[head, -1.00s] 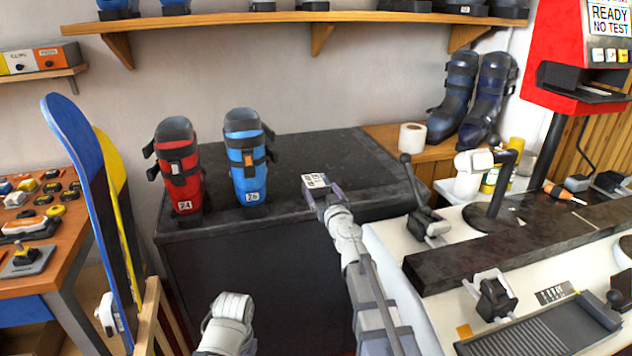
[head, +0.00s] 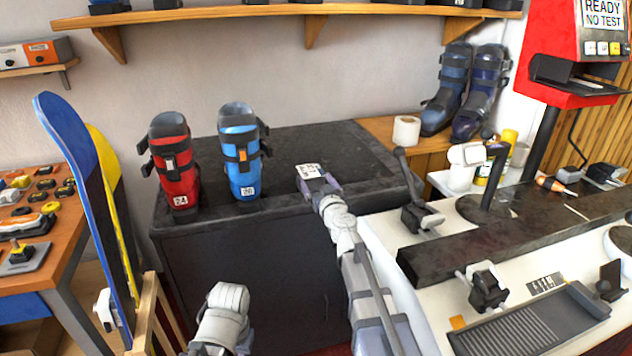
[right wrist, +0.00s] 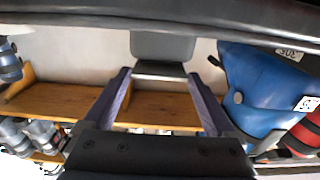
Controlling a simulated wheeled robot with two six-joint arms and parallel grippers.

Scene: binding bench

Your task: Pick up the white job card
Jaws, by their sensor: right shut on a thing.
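The white job card (head: 308,171), with dark print, shows in the head view at the tip of my right gripper (head: 319,184), over the front part of the dark bench top. My right gripper is shut on the card. In the right wrist view, the two fingers (right wrist: 163,100) reach up to a grey, shaded plate (right wrist: 163,48), which looks like the card's other side. Whether the card touches the bench top I cannot tell. My left gripper is out of view; only a white part of my left arm shows at the bottom.
A red boot (head: 174,165) and a blue boot (head: 240,155) stand on the dark bench (head: 300,143) left of the card. A lever clamp (head: 420,215) stands to the right. A paper roll (head: 406,130) is behind. The bench top behind the card is clear.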

